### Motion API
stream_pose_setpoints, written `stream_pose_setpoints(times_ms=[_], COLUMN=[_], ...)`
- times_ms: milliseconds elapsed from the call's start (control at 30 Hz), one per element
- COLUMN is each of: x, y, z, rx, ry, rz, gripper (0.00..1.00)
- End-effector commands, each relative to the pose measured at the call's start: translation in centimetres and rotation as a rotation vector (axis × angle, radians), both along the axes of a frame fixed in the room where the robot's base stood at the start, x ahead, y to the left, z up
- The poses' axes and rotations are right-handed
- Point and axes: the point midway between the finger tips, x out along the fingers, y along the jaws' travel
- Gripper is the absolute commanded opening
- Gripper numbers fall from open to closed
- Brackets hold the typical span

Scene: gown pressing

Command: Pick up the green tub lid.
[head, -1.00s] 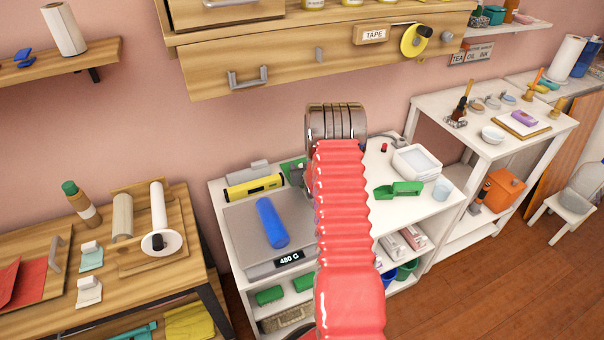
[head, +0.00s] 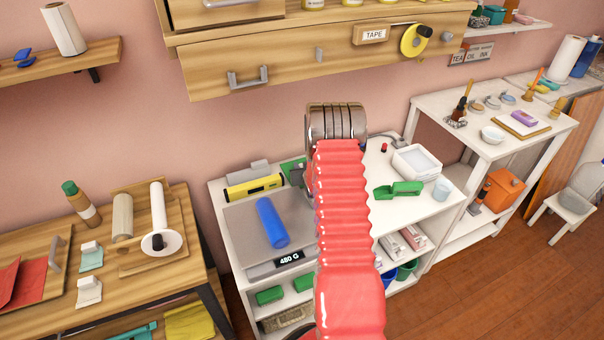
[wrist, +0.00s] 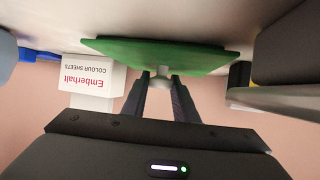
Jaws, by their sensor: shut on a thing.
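The green tub lid (wrist: 160,52) is a flat green plate with a small pale knob, seen almost edge-on in the wrist view. My gripper (wrist: 163,84) has its two dark fingers shut on the knob. In the head view a bit of green (head: 291,168) shows at the back of the white bench, left of my red-sleeved arm, and my arm hides the rest. I cannot tell whether the lid touches the white surface.
A box marked Emberhalt (wrist: 90,82) stands close beside the lid in the wrist view. In the head view, the scale (head: 240,232) with a blue roll (head: 272,222) and a yellow level (head: 254,187) lie left of my arm. A white tray (head: 416,162) and green scoops (head: 407,188) are right.

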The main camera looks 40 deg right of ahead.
Motion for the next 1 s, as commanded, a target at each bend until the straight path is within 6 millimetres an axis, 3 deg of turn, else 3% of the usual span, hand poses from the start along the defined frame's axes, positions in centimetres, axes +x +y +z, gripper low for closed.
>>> stream_pose_setpoints(times_ms=[267,467,1000], x=[0.0,0.1,0.0], y=[0.0,-0.1,-0.1], z=[0.1,1.4,8.9], rx=[0.000,-0.001,-0.001], ry=[-0.001,-0.003,-0.003], rz=[0.000,0.000,0.000], gripper=[0.04,0.04,0.04])
